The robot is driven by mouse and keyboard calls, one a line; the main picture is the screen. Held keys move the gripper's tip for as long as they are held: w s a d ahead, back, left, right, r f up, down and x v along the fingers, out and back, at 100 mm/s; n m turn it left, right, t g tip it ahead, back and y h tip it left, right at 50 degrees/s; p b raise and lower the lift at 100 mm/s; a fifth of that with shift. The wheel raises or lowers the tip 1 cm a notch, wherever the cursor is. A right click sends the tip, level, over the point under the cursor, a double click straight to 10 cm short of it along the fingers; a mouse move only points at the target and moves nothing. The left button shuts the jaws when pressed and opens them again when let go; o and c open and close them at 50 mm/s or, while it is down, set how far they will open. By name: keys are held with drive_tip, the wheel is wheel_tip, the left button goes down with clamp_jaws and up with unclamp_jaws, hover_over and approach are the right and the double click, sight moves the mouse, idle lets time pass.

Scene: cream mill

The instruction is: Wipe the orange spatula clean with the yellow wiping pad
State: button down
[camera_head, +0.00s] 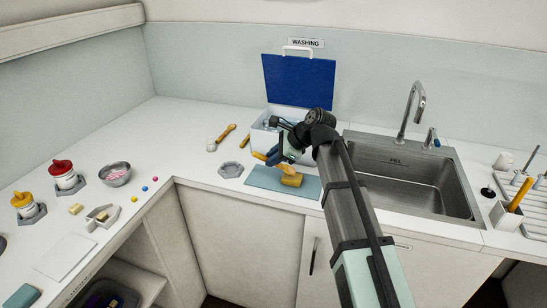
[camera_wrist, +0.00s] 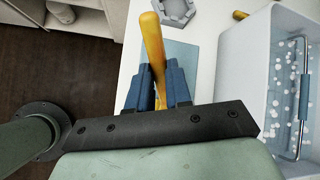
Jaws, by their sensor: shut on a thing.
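My gripper (camera_head: 275,158) is over the blue-grey mat (camera_head: 257,191) on the counter. In the wrist view, my gripper (camera_wrist: 157,88) has its blue fingers shut on the orange spatula (camera_wrist: 152,38), whose long rounded end sticks out past them. In the head view one end of the spatula (camera_head: 259,156) shows left of the fingers; the rest is mostly hidden by them. The yellow wiping pad (camera_head: 291,180) is on the mat, just below and right of the fingers. I cannot tell whether the spatula touches it.
A bin with a raised blue lid (camera_head: 298,80) stands behind my gripper; the wrist view shows white bits inside the bin (camera_wrist: 285,90). The sink (camera_head: 420,178) is at right. A grey octagonal holder (camera_head: 231,170) and an orange-handled utensil (camera_head: 226,133) lie to the left.

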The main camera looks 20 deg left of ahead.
drive_tip(key=shift+f, duration=0.4)
idle(0.9)
drive_tip(key=shift+s, duration=0.1)
drive_tip(key=shift+s+a, duration=0.3)
drive_tip(key=shift+a, duration=0.35)
drive_tip(key=shift+w+d, duration=0.35)
drive_tip(key=shift+d, duration=0.3)
drive_tip(key=shift+s+a, duration=0.4)
drive_tip(key=shift+a, duration=0.25)
drive_tip(key=shift+w+d, duration=0.4)
drive_tip(key=shift+d, duration=0.25)
